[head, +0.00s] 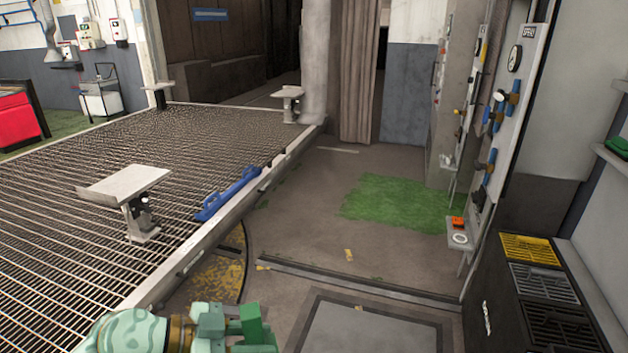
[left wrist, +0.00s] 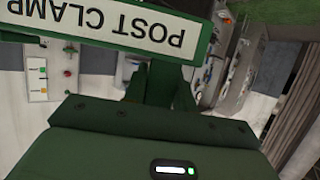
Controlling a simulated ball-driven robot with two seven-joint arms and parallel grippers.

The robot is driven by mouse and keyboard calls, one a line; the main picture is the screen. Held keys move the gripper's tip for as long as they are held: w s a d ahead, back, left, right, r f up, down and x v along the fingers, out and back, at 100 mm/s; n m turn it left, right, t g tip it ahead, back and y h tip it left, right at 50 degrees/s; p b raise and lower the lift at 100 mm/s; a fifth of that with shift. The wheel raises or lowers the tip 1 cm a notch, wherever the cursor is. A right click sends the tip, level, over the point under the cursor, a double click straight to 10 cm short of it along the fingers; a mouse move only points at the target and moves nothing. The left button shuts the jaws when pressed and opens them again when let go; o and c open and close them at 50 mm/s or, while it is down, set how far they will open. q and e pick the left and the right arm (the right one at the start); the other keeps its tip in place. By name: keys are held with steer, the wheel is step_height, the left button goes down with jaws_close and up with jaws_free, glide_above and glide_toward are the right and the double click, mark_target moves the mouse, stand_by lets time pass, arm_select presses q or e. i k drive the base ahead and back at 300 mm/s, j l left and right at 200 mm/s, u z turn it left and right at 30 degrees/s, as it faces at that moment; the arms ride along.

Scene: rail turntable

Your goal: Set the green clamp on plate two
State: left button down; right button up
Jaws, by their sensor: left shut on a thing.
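My left gripper (head: 238,330) is low in the head view, its mint-green arm coming in at the bottom edge. It is shut on the green clamp (head: 254,326), held off to the right of the grated platform. In the left wrist view the clamp's green-edged white label (left wrist: 110,20) reads "POST CLAMP" upside down. Three pale plates on short posts stand on the platform: a near one (head: 124,184), a far right one (head: 288,91) and a far left one (head: 158,86). I see no readable numbers, so I cannot tell which is plate two. My right gripper is out of view.
The grated platform (head: 60,215) fills the left, with a metal rim. A blue bar (head: 228,194) lies along its right side. A black cabinet with trays (head: 540,285) and a tool-hung panel (head: 510,100) stand right. The floor between is mostly clear.

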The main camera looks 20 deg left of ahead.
mark_target(135, 183)
steer(key=i+j+u, duration=0.25)
steer(key=i, duration=0.3)
steer(key=i+j+u, duration=0.25)
steer(key=i, duration=0.3)
steer(key=i+j+u, duration=0.25)
steer(key=i, duration=0.3)
steer(key=i+u, duration=0.25)
steer(key=i, duration=0.35)
steer(key=i+u, duration=0.25)
steer(key=i, duration=0.3)
steer(key=i+l+u, duration=0.25)
steer(key=i, duration=0.3)
steer(key=i+l+u, duration=0.25)
steer(key=i, duration=0.3)
steer(key=i+l+u, duration=0.8)
steer(key=k, duration=0.05)
